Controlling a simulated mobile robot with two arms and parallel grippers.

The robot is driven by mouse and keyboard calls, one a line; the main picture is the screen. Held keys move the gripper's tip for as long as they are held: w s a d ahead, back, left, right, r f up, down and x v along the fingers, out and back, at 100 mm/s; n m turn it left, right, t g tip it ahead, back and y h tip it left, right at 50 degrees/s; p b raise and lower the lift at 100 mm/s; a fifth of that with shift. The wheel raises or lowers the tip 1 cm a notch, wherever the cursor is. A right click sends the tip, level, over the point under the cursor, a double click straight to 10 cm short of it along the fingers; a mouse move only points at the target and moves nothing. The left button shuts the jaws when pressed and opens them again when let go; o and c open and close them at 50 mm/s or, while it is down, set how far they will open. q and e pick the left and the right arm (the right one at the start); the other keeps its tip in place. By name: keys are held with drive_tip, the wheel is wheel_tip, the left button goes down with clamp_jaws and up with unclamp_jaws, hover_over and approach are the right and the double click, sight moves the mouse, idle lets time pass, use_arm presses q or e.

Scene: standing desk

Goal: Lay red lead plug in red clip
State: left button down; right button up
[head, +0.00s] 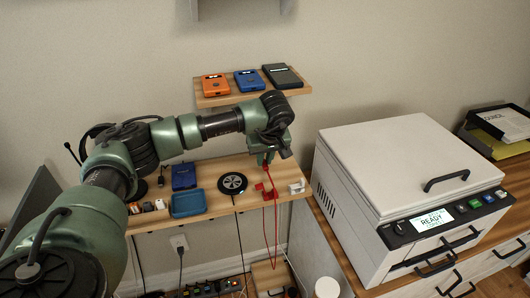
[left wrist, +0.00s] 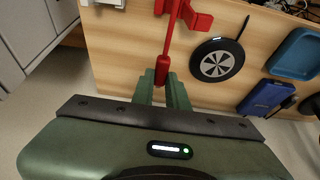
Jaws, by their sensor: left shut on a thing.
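My left gripper (head: 267,157) is above the desk's right part, fingers pointing down. It is shut on the red lead plug, which shows between the fingertips in the left wrist view (left wrist: 163,70). The red lead (head: 277,235) hangs in a long loop below the desk's front edge. The red clip (head: 268,192) sits at that edge, just below the gripper; it also shows at the top of the left wrist view (left wrist: 198,20). The lead passes across the clip in that view; I cannot tell whether it lies in it. My right gripper is not in view.
A white clip (head: 297,187) stands right of the red one. A round black charging pad (head: 232,183), a blue tray (head: 188,203) and a blue box (head: 184,175) are to the left. A shelf (head: 225,99) is behind.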

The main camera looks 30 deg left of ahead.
sight(263, 180)
use_arm(q)
drive_tip(key=shift+w+f, duration=0.15)
drive_tip(key=shift+f, duration=0.95)
drive_tip(key=shift+s, duration=0.3)
drive_tip(key=shift+w, duration=0.15)
drive_tip(key=shift+f+b, duration=0.2)
drive_tip(key=shift+b, duration=0.2)
drive_tip(key=shift+f, duration=0.15)
drive_tip(key=shift+f+b, duration=1.1)
drive_tip(key=shift+f, duration=0.35)
drive_tip(key=shift+f+b, duration=0.3)
drive_tip(key=shift+f, duration=0.2)
